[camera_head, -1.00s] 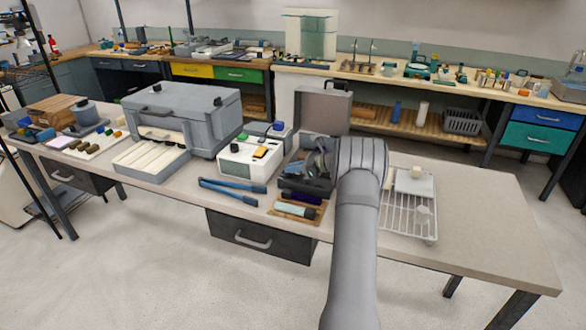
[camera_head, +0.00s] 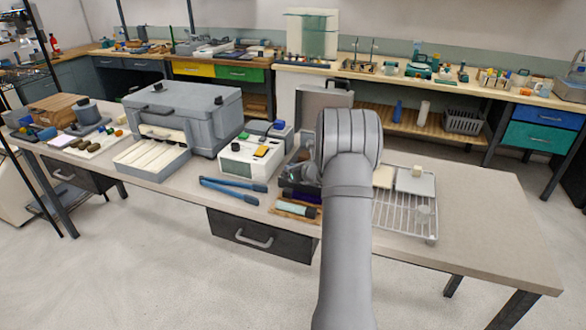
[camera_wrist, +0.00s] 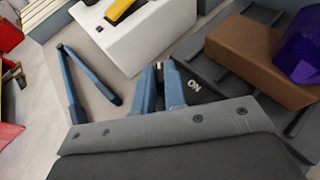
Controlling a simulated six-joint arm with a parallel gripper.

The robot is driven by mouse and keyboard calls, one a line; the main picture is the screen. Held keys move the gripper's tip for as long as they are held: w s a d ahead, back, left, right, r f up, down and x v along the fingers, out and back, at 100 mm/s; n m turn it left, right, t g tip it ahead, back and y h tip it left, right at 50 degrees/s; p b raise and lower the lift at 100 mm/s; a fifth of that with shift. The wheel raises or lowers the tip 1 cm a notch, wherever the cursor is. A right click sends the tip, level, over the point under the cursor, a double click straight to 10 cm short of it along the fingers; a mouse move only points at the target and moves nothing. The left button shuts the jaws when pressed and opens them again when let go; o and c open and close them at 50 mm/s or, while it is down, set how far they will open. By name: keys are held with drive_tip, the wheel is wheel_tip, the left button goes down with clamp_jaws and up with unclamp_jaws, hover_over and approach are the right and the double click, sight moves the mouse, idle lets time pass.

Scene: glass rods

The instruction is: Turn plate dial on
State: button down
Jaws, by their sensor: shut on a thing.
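My gripper (camera_wrist: 160,80) has its two blue fingers pointing at a dark grey plate (camera_wrist: 212,78) with white "ON" lettering beside the right finger. The fingers are shut on what appears to be the plate dial, which is mostly hidden between them. In the head view the dark plate (camera_head: 291,187) shows only in part, left of my arm, and the arm hides my gripper there.
A brown block (camera_wrist: 255,60) and a purple object (camera_wrist: 300,48) are right of the fingers. A white box (camera_wrist: 135,35) with a yellow part stands beyond. Blue tongs (camera_head: 232,190) lie to the left. A wire rack (camera_head: 403,213) is right of my arm.

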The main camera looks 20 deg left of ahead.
drive_tip(key=shift+s+a+m+t+h, duration=0.1)
drive_tip(key=shift+s+m+t+h, duration=0.05)
drive_tip(key=shift+m+t+h, duration=0.7)
drive_tip(key=shift+s+a+m+t+h, duration=0.1)
drive_tip(key=shift+m+t+h, duration=0.6)
drive_tip(key=shift+m, duration=0.25)
drive_tip(key=shift+r+m+t+h, duration=0.1)
drive_tip(key=shift+m+t+h, duration=0.5)
drive_tip(key=shift+m, duration=0.2)
drive_tip(key=c, duration=1.5)
unclamp_jaws()
drive_tip(key=v, duration=1.7)
drive_tip(key=shift+s+r, duration=0.1)
drive_tip(key=shift+r, duration=0.05)
